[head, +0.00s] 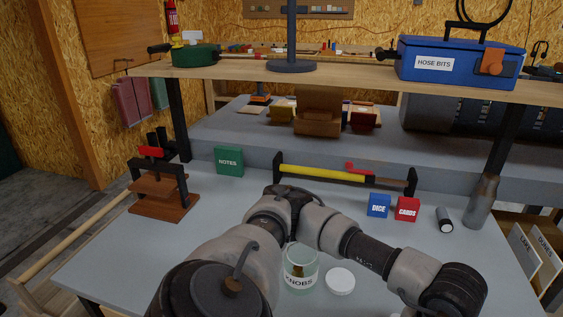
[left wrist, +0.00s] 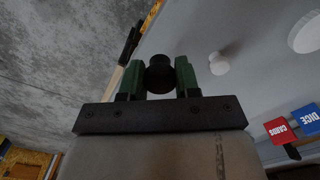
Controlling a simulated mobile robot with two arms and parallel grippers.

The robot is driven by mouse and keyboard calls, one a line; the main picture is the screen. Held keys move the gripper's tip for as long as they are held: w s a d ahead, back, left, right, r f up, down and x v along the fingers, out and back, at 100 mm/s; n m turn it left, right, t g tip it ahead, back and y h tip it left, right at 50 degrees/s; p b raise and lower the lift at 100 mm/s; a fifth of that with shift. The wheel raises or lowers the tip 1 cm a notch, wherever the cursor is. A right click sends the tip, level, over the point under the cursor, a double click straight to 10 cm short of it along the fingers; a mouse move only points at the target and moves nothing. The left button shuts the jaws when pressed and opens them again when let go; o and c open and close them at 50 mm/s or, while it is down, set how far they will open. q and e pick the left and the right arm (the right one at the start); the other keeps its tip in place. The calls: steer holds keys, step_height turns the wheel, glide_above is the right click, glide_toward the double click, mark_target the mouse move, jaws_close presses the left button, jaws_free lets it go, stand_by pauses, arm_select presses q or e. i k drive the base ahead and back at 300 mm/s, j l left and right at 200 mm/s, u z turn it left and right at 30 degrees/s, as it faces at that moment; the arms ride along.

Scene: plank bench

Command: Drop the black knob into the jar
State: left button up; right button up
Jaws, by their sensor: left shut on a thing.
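The jar (head: 300,268) is clear glass with a KNOBS label and stands upright on the grey bench top, partly covered by my left arm in the head view. It holds something brown and gold. Its mouth is partly hidden behind the arm. My left gripper (left wrist: 159,78) shows in the left wrist view with green fingers shut on the black knob (left wrist: 159,75). The knob is round and dark, held between the fingertips. In the head view the left gripper and the knob are out of sight, as the arm reaches toward the lower right. My right gripper is not in view.
A white lid (head: 340,281) lies right of the jar. A small white knob (left wrist: 218,64) is on the bench. The blue DICE box (head: 378,205), red CARDS box (head: 407,209), dark cylinder (head: 444,219) and grey bottle (head: 481,202) stand at the right.

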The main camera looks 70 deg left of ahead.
mark_target(307, 284)
steer(key=k+j, duration=0.8)
steer(key=j, duration=0.05)
